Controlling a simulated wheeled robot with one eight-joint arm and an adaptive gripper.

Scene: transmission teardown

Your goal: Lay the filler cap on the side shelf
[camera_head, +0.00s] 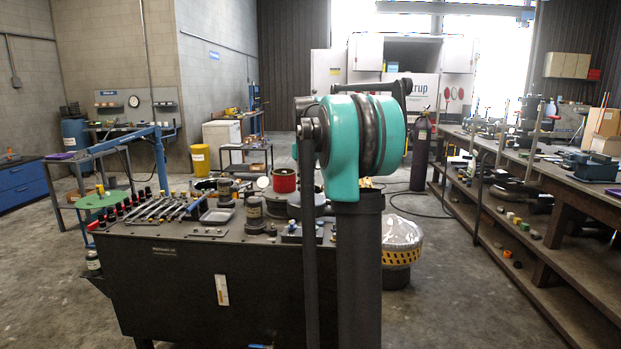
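I cannot make out a filler cap for certain among the many small parts in view. A low wooden shelf (568,312) runs under the long bench on the right, with several small caps and blocks on its near part; I cannot tell whether it is the side shelf. A dark teardown bench (185,285) stands in front, crowded with tools and parts. My teal and black arm rises at the centre and hides part of that bench. My gripper is not in view, so what it holds cannot be seen.
Wrenches (160,208) and several dark bottles fill the bench top's left half. A red can (284,181) stands near its middle.

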